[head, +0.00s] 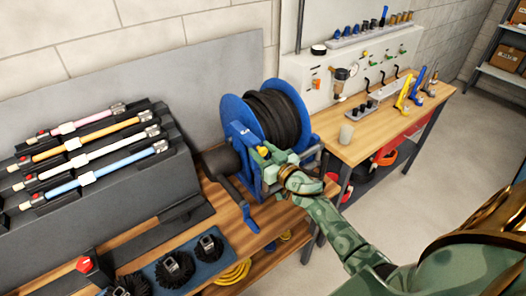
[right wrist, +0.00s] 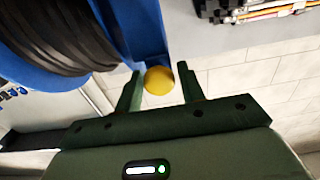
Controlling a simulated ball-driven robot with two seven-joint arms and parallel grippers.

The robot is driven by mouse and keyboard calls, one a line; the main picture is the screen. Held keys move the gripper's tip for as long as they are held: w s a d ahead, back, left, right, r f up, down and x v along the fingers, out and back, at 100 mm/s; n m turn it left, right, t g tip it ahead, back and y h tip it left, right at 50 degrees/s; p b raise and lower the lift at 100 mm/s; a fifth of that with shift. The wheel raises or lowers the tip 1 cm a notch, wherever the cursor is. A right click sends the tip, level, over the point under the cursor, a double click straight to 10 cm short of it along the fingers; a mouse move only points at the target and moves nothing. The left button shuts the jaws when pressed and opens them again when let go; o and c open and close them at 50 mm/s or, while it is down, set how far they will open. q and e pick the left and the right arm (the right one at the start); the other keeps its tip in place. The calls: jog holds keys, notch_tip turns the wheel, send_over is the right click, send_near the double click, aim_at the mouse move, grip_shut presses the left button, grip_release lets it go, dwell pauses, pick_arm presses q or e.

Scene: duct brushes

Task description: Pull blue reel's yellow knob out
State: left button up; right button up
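The blue reel (head: 236,108) stands on the wooden bench, wound with black hose (head: 272,118). Its yellow knob (head: 262,150) shows at the front of the blue frame, partly covered by my right gripper (head: 262,160). In the right wrist view the round yellow knob (right wrist: 158,80) sits between the two green fingertips of the right gripper (right wrist: 160,88). Clear gaps show on both sides, wider on the right, so the fingers are open around it. The blue reel (right wrist: 150,30) fills the upper left there. My left gripper is not in view.
A grey rack (head: 110,225) with several coloured rods stands left of the reel. Black brushes (head: 175,268) lie on a mat in front. A dark crank arm (head: 236,203) hangs below the reel. A second bench (head: 360,145) with a cup (head: 346,134) stands at right.

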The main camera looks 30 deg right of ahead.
grip_shut()
jog(key=shift+s+d+r+p, duration=0.1)
jog(key=shift+s+p, duration=0.65)
jog(key=shift+s, duration=0.35)
jog(key=shift+f, duration=0.2)
jog(key=shift+o, duration=1.7)
grip_release()
jog(key=shift+o, duration=0.2)
jog(key=shift+s, duration=0.15)
jog(key=shift+r, duration=0.1)
jog(key=shift+s, duration=0.1)
